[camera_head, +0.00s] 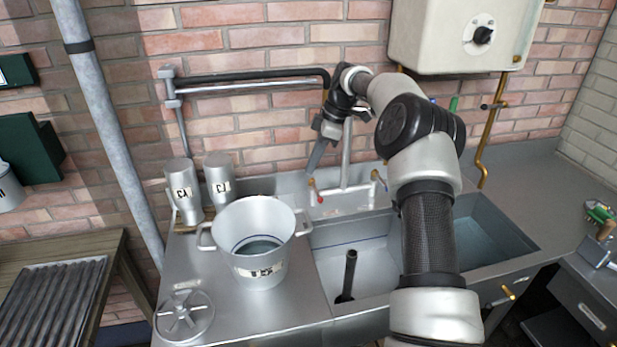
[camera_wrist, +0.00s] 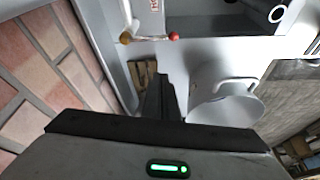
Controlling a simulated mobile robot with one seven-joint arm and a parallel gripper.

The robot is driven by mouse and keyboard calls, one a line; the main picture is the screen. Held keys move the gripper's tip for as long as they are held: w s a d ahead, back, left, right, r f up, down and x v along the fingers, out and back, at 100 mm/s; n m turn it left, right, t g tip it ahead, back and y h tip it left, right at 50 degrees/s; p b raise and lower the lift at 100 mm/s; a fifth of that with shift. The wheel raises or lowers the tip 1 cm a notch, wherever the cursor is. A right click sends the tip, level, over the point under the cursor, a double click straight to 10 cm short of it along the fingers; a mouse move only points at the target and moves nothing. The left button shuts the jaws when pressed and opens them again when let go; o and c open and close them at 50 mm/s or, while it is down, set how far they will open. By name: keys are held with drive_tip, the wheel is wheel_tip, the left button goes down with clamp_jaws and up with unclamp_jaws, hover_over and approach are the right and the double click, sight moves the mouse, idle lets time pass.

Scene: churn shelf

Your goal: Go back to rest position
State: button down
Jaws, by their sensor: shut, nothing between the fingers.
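My gripper (camera_head: 318,158) is above the back of the steel sink counter, near the tap and the brick wall, pointing down. It is shut and holds nothing. In the wrist view my gripper (camera_wrist: 160,92) shows as dark fingers close together, with the counter beyond them. My arm reaches across the front of the double sink and bends left at the top.
A large metal pot (camera_head: 260,272) marked with a label stands on the drainboard, left of the sink. Two labelled metal canisters (camera_head: 184,191) stand behind it. A round lid (camera_head: 184,315) lies at the front left. A boiler (camera_head: 455,38) hangs on the wall.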

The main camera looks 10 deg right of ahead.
drive_tip(key=s+a+r+m+t+h+p, duration=0.1)
drive_tip(key=s+a+r+m+h, duration=0.2)
drive_tip(key=s+r, duration=0.65)
drive_tip(key=s+a+r+m+t+h+p, duration=0.1)
drive_tip(key=s+a+r+m+p, duration=0.2)
drive_tip(key=s+r, duration=0.65)
drive_tip(key=s+m+t, duration=0.2)
drive_tip(key=s+m, duration=0.7)
drive_tip(key=s, duration=1.3)
drive_tip(key=shift+s+f+t+p, duration=0.2)
drive_tip(key=shift+s+t+p, duration=0.15)
drive_tip(key=shift+s+t, duration=0.05)
